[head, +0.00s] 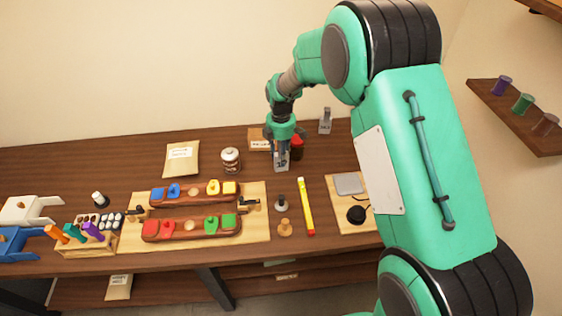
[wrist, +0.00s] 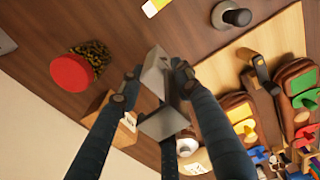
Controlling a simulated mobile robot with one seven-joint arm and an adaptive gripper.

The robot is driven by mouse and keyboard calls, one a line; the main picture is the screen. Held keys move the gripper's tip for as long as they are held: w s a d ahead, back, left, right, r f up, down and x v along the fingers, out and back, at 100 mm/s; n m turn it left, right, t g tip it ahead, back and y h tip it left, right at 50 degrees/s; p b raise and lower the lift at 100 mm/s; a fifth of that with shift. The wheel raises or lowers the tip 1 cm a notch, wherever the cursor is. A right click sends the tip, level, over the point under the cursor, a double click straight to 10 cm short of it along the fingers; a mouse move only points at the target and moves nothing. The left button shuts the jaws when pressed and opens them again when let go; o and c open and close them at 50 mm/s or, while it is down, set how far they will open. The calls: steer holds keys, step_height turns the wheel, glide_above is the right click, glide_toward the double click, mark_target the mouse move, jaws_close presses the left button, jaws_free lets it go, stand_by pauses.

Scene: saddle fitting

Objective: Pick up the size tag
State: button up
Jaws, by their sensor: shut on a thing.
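The size tag (head: 281,161) is a small grey piece with dark marks on its face in the head view. In the wrist view it shows as a grey angled metal piece (wrist: 155,78) between the fingertips. My gripper (head: 282,146) comes down on it from above, near the back middle of the bench. In the wrist view both fingers of my gripper (wrist: 154,82) close on its sides. The fingers hide part of it. I cannot tell whether its lower edge touches the bench.
A red-lidded jar (wrist: 72,72) stands close beside my gripper. A labelled box (head: 258,139) and another grey tag (head: 325,121) stand behind.

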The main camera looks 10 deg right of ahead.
steer(key=shift+r, duration=1.85)
steer(key=shift+r, duration=0.1)
